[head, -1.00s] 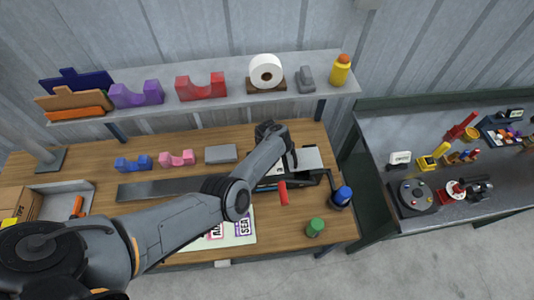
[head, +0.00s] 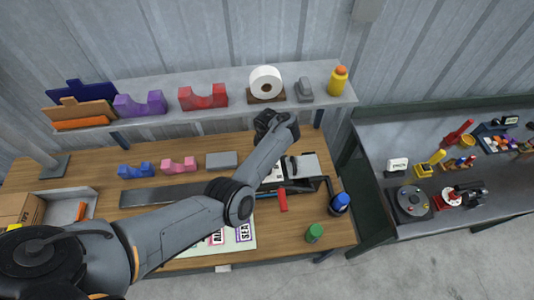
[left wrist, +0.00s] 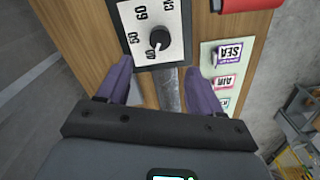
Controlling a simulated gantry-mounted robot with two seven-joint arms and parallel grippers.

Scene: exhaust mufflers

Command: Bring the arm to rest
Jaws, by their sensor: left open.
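My left arm (head: 180,220) reaches in from the lower left across the wooden bench. Its wrist stands over the back of the bench, near a black device with a pale top and a red handle (head: 283,200). My left gripper (left wrist: 158,68) is open in the left wrist view, its two purple-grey fingers apart with nothing held between them. A dial panel (left wrist: 155,35) with a black knob and numbers shows beyond the fingertips. A grey metal strip (left wrist: 169,92) shows between the fingers. In the head view the fingers are largely hidden by the arm. My right gripper is not in view.
A shelf (head: 235,92) with coloured blocks, a paper roll (head: 266,83) and a yellow bottle (head: 338,80) runs behind the bench. A blue-capped item (head: 340,201) and a green one (head: 314,233) stand at the right. A label sheet (head: 230,238) lies in front. Another table (head: 455,210) stands right.

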